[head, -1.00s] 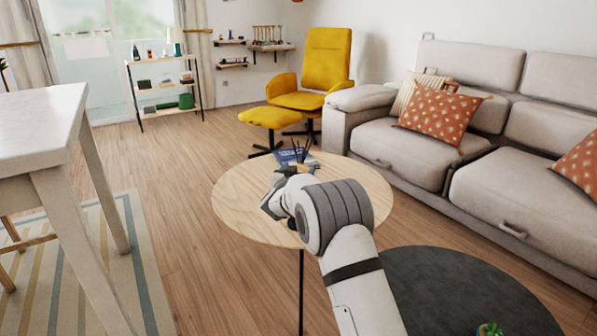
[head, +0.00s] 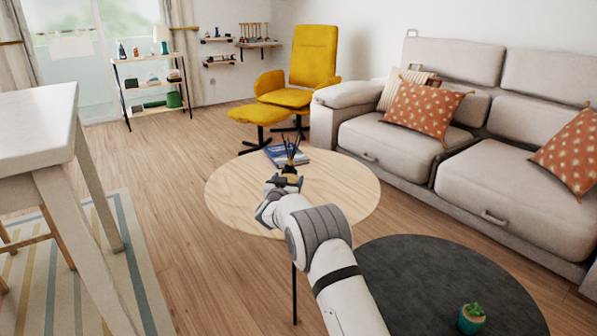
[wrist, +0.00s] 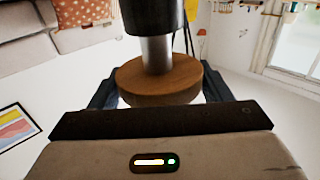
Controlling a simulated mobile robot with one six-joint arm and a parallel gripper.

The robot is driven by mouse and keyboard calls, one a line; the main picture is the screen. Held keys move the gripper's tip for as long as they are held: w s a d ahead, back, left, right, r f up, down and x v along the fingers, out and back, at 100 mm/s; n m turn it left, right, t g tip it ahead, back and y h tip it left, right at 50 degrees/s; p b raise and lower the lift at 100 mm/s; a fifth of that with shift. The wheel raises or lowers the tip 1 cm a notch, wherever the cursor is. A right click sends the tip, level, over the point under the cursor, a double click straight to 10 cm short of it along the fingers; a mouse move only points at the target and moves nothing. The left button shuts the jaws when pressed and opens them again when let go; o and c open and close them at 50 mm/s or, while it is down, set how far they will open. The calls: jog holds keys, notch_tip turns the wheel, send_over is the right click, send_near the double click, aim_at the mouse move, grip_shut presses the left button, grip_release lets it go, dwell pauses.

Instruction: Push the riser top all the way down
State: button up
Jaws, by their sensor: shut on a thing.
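In the wrist view, which looks upside down, the riser shows a round wooden top (wrist: 158,82) on a bright metal post (wrist: 157,54) that runs to a black base (wrist: 153,16). A length of post is exposed between top and base. My gripper (wrist: 160,94) has its dark jaws on either side of the wooden top and is shut on it. In the head view my gripper (head: 284,183) is over the far middle of the round wooden table (head: 335,195). The riser is mostly hidden there by my gripper and arm.
A blue book (head: 273,155) and dark reed sticks (head: 291,150) are just behind my gripper. The table is clear to the right. A low dark round table (head: 430,290) with a small potted plant (head: 471,318) is at front right, before the grey sofa (head: 510,170).

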jog(key=f, duration=0.2)
jog(key=shift+w+d+f, duration=0.15)
jog(key=shift+d+f, duration=0.2)
jog(key=shift+f, duration=0.15)
jog(key=o, duration=1.1)
jog(key=shift+o, duration=1.4)
jog(key=shift+s+a+r, duration=0.15)
jog(key=shift+s+r, duration=0.1)
jog(key=shift+s, duration=0.4)
jog(key=s+a+p, duration=0.1)
jog(key=s+p, duration=0.1)
jog(key=s, duration=0.4)
jog(key=shift+s+f, duration=0.15)
jog(key=shift+s, duration=0.1)
